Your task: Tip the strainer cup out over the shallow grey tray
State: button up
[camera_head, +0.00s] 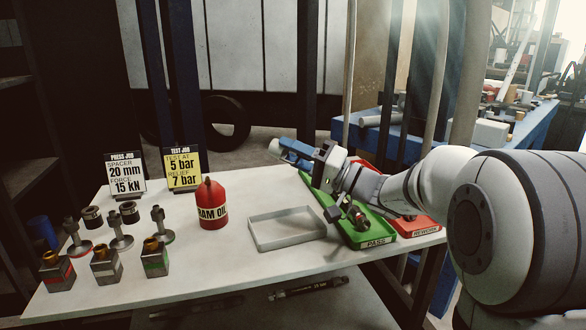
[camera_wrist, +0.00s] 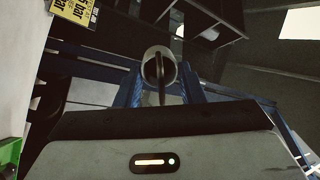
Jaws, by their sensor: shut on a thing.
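The shallow grey tray (camera_head: 261,245) lies on the white table in the head view, and its floor looks bare. My gripper (camera_head: 288,150) is raised above and behind the tray, toward the back edge of the table, with its blue fingers pointing left. In the wrist view my gripper (camera_wrist: 161,92) is shut on a pale round cup with a dark handle, which I take as the strainer cup (camera_wrist: 150,60). Only a small pale part of the cup (camera_head: 273,146) shows at the fingertips in the head view. Its contents and exact tilt cannot be made out.
A red RAM OIL bottle (camera_head: 211,206) stands just left of the tray. The green PASS tray (camera_head: 376,241) and red REWORK tray (camera_head: 424,230) lie to the right under my arm. Several metal fittings and blocks (camera_head: 106,266) stand at left, with two signs (camera_head: 184,168) behind.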

jog(key=shift+f+t+y+b, duration=0.4)
jog(key=shift+y+b, duration=0.4)
jog(key=shift+b, duration=1.65)
jog(key=y+b, duration=0.1)
jog(key=b, duration=0.2)
jog(key=shift+f+n, duration=0.1)
jog(key=shift+n, duration=0.2)
jog(key=shift+y+b, duration=0.5)
jog(key=shift+b, duration=0.5)
jog(key=shift+r+t, duration=0.25)
jog(key=shift+t, duration=0.05)
